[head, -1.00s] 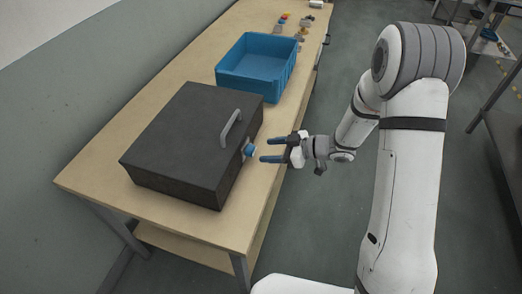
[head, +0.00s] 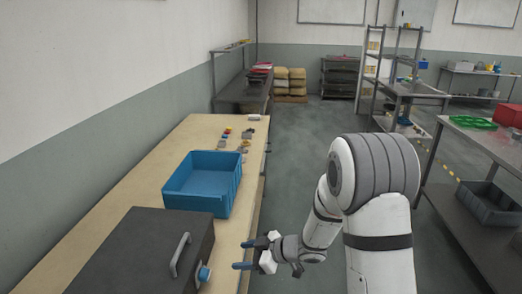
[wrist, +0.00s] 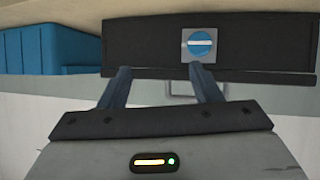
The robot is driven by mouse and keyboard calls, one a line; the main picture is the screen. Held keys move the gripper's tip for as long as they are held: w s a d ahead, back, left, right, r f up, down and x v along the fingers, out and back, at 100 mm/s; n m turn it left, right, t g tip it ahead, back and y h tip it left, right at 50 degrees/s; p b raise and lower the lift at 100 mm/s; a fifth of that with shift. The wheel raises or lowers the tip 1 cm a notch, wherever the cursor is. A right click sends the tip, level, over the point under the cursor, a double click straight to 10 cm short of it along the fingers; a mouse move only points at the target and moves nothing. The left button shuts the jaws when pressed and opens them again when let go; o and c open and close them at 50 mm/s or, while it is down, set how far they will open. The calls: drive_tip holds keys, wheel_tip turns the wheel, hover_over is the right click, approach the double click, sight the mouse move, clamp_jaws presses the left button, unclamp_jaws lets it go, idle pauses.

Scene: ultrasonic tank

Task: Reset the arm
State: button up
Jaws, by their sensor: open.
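My gripper (head: 243,254) is open and empty, with two blue fingers pointing left toward the dark ultrasonic tank (head: 133,258). The tank sits on the wooden bench, its lid shut, with a grey handle (head: 179,255) on top. A blue knob (head: 203,274) is on the tank's front side. In the wrist view the gripper (wrist: 160,84) shows both fingers spread apart, below the knob (wrist: 201,42) in the picture. The knob bears a pale horizontal bar. The fingers look apart from the knob.
A blue bin (head: 203,183) stands on the bench (head: 110,190) beyond the tank. Small coloured items (head: 228,132) lie farther back. A metal table with a green tray (head: 472,122) is at right. The floor (head: 300,140) between is clear.

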drive_tip(key=w+d+r+m+t+h, duration=0.1)
drive_tip(key=d+r+m+t+h, duration=0.35)
drive_tip(key=d, duration=0.45)
drive_tip(key=d+r+m+t+h, duration=0.1)
drive_tip(key=d+r+m+h, duration=0.3)
drive_tip(key=d+r+h, duration=0.4)
drive_tip(key=s+d+r+m+g+h, duration=0.1)
drive_tip(key=s+d+m, duration=0.15)
drive_tip(key=s, duration=0.35)
drive_tip(key=s+d+r+m+g, duration=0.1)
drive_tip(key=s+d+m+g, duration=0.15)
drive_tip(key=s, duration=0.35)
drive_tip(key=s+a+m+g+y, duration=0.1)
drive_tip(key=s+m+g, duration=0.1)
drive_tip(key=s, duration=1)
drive_tip(key=shift+a+g+y, duration=0.25)
drive_tip(key=shift+g+y, duration=0.1)
drive_tip(key=shift+g, duration=0.15)
